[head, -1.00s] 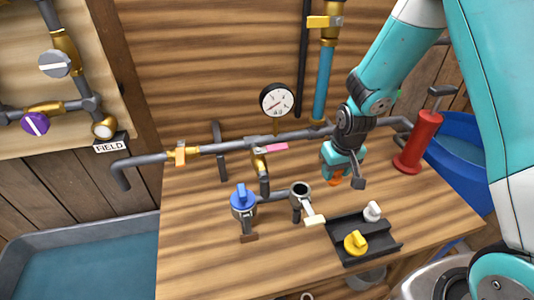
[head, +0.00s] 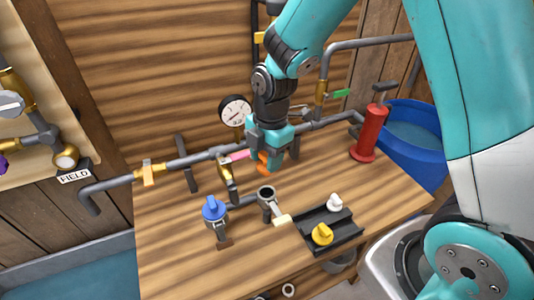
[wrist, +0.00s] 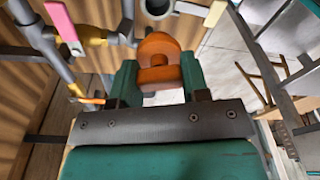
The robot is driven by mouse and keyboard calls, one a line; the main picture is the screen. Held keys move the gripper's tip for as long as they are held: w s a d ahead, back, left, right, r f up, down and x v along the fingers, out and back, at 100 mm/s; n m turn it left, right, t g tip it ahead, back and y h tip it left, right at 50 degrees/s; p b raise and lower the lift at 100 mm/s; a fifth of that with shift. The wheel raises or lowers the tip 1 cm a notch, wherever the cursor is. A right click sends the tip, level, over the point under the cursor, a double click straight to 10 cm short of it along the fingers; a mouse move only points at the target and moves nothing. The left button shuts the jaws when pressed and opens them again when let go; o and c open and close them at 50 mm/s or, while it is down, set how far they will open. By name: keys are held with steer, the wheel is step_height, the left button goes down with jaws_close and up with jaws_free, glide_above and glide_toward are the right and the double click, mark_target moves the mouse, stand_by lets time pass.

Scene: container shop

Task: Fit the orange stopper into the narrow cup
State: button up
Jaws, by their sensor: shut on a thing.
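My gripper (head: 270,161) is shut on the orange stopper (head: 262,158), which it holds above the bench, just behind the narrow cup. In the wrist view the orange stopper (wrist: 158,62) sits between the two teal fingers. The narrow open cup (head: 266,193) is a grey upright socket on a pipe fitting, with a pale-handled lever beside it. Its dark round mouth (wrist: 157,7) shows at the top edge of the wrist view, beyond the stopper. The stopper is apart from the cup.
A blue stopper (head: 213,209) sits in another socket to the left. A black tray (head: 340,232) holds a yellow stopper (head: 322,234) and a white one (head: 335,203). A horizontal pipe and gauge (head: 235,110) run behind. A red pump (head: 371,132) stands at the right.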

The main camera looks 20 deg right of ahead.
steer(key=shift+f+b, duration=2.45)
steer(key=shift+f, duration=0.85)
steer(key=shift+f, duration=0.15)
steer(key=shift+f, duration=0.35)
steer(key=shift+f+b, duration=0.85)
steer(key=shift+f, duration=0.05)
steer(key=o, duration=1)
steer(key=shift+r, duration=0.15)
step_height(320, 180, up, 17)
steer(key=d+b, duration=0.1)
steer(key=d, duration=0.1)
steer(key=shift+w, duration=0.45)
